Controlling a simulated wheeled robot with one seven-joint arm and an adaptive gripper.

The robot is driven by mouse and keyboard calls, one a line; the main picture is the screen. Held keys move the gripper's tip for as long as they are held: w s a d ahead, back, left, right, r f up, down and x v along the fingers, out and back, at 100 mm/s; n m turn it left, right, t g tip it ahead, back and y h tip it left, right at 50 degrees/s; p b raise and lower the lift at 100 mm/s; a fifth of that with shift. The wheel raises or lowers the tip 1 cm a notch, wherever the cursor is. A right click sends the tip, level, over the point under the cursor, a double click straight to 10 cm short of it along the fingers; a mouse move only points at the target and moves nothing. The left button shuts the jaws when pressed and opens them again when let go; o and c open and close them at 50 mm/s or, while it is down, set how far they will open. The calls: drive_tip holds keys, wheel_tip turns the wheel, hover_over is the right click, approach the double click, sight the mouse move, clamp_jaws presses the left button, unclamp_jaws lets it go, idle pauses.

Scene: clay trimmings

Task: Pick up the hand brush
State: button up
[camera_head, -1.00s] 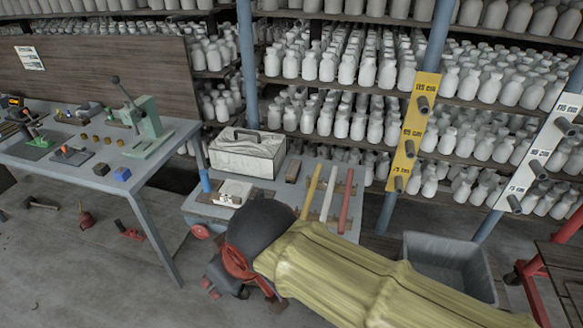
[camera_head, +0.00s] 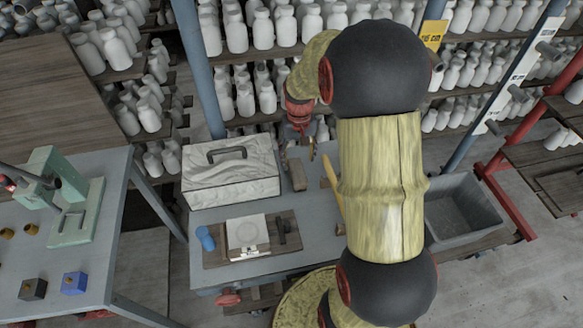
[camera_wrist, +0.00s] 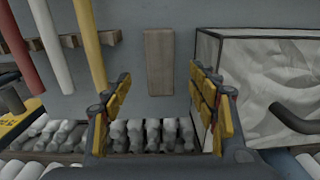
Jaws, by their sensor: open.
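I cannot make out a clear hand brush. The likeliest piece is a plain brown wooden block (camera_head: 297,174) lying on the grey worktop (camera_head: 318,205), right of the marbled box. In the wrist view this block (camera_wrist: 159,60) lies ahead of the fingertips, roughly centred between them. My gripper (camera_wrist: 163,84) has its yellow-padded fingers spread wide, with nothing between them. In the head view my gripper (camera_head: 303,130) is above the back of the worktop, behind the block, and partly hidden. No contact with the block shows.
The marbled box (camera_head: 232,172) with a dark handle stands close beside the block. A yellow rod (camera_head: 334,195) lies on the other side; my arm hides other rods. A board (camera_head: 285,252), blue cylinder (camera_head: 205,238) and grey bin (camera_head: 462,215) are nearby. Bottle shelves (camera_head: 262,50) stand behind.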

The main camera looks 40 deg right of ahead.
sight(297, 170)
drive_tip(key=shift+d+f, duration=0.2)
drive_tip(key=shift+f, duration=0.25)
drive_tip(key=f+b, duration=0.1)
drive_tip(key=f, duration=0.2)
drive_tip(key=f+b, duration=0.2)
drive_tip(key=f, duration=0.2)
drive_tip(key=shift+w+a+f, duration=0.15)
drive_tip(key=shift+w+f, duration=0.05)
drive_tip(key=shift+f, duration=0.05)
drive_tip(key=shift+c, duration=1.1)
drive_tip(key=shift+r, duration=0.1)
drive_tip(key=c, duration=1.1)
